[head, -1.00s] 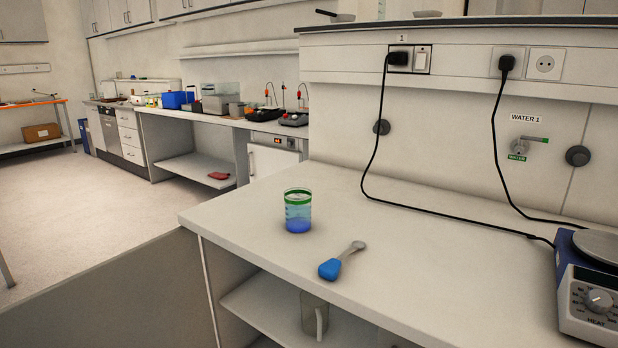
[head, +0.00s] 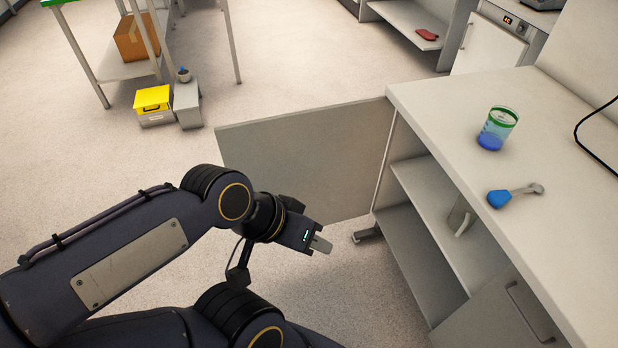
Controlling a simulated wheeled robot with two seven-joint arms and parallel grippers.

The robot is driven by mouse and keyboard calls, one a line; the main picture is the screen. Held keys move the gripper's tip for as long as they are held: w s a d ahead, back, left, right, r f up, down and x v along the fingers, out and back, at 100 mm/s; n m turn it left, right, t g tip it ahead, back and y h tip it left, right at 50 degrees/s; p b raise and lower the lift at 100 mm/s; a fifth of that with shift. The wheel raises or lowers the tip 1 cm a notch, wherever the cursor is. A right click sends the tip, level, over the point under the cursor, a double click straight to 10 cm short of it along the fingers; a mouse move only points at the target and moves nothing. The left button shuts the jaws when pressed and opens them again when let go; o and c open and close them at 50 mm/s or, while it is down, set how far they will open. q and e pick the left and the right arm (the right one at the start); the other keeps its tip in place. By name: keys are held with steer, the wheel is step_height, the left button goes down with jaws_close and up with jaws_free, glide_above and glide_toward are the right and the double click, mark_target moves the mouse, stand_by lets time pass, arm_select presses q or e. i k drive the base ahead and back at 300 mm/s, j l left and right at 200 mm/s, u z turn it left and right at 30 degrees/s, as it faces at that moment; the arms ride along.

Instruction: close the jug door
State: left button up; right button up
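The cabinet door (head: 300,160) is a grey panel standing wide open, reaching out left from the cabinet's far edge. The jug (head: 459,217), greyish with a handle, stands on the upper shelf inside the open compartment. My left gripper (head: 321,245) is in front of the door's face in the picture, below its middle. Whether it touches the door cannot be told. Its fingers show from the side, so their opening is unclear, and nothing shows held. My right gripper is not in view.
A beaker with blue liquid (head: 494,130) and a blue-handled tool (head: 513,195) rest on the white countertop (head: 450,105). Another cabinet door with a handle (head: 500,300) is closed at lower right. Yellow (head: 152,99) and grey boxes stand on the floor. Open floor surrounds the door.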

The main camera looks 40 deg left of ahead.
mark_target(330, 160)
steer(key=k+z, duration=0.2)
steer(key=k, duration=0.2)
steer(key=k+l+z, duration=0.2)
steer(key=k, duration=0.15)
steer(key=k+l+z, duration=0.2)
steer(key=k, duration=0.2)
steer(key=j+z, duration=0.75)
steer(key=j, duration=0.2)
steer(key=k+j+z, duration=0.1)
steer(key=j+z, duration=0.25)
steer(key=k+j, duration=0.15)
steer(key=j, duration=0.4)
steer(key=k+j, duration=0.1)
steer(key=j, duration=0.45)
steer(key=k+j, duration=0.15)
steer(key=j, duration=0.4)
steer(key=k+j, duration=0.15)
steer(key=j, duration=0.4)
steer(key=k+j, duration=0.15)
steer(key=j, duration=0.4)
steer(key=k+j, duration=0.1)
steer(key=j, duration=0.45)
steer(key=k+j, duration=0.15)
steer(key=j, duration=0.35)
steer(key=k+j, duration=0.15)
steer(key=j, duration=0.4)
steer(key=i+j+z, duration=0.15)
steer(key=j, duration=0.3)
